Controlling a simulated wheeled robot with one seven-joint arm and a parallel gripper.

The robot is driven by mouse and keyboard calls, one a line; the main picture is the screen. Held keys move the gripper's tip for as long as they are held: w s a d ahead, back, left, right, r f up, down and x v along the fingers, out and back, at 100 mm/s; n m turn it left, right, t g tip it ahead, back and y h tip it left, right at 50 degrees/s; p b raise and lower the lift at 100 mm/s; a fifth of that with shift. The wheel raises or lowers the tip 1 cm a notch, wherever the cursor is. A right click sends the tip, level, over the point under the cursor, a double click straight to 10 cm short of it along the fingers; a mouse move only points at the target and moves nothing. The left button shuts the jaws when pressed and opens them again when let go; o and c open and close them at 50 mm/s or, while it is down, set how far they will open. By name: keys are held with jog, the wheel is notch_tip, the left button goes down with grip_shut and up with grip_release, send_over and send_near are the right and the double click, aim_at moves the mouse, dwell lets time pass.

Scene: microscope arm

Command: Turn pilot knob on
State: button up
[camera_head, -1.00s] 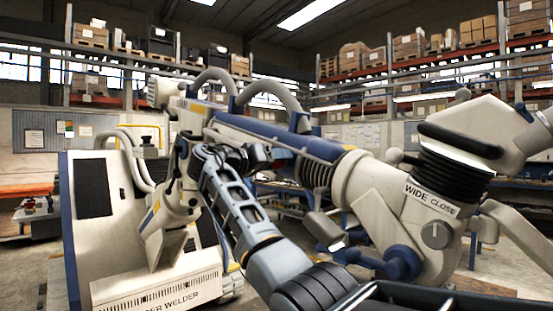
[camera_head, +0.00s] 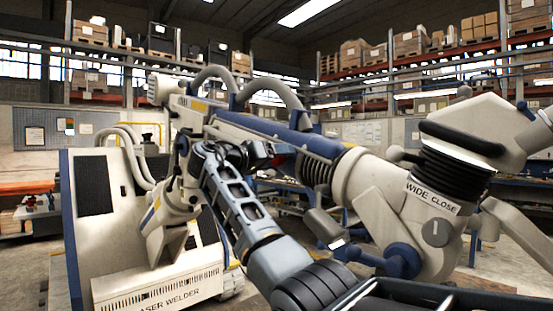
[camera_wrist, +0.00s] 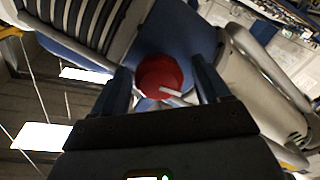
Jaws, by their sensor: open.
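A red round knob (camera_wrist: 160,78) with a white pointer mark sits on a blue panel of the microscope arm in the wrist view. It is not labelled there, so I cannot tell its setting. My gripper (camera_wrist: 162,88) is open, with one dark finger to the left of the knob and one to the right. I cannot tell whether either finger touches it.
A grey knob (camera_head: 435,234) under a "WIDE CLOSE" label is on the right part of the microscope. A laser welder cabinet (camera_head: 105,225) stands at the left. Curved grey cables (camera_head: 268,86) arch above the arm. Shelves with boxes are far behind.

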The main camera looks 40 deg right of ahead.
jog(key=a+b, duration=0.2)
jog(key=a, duration=0.5)
jog(key=shift+s+a, duration=0.15)
jog(key=shift+a, duration=0.2)
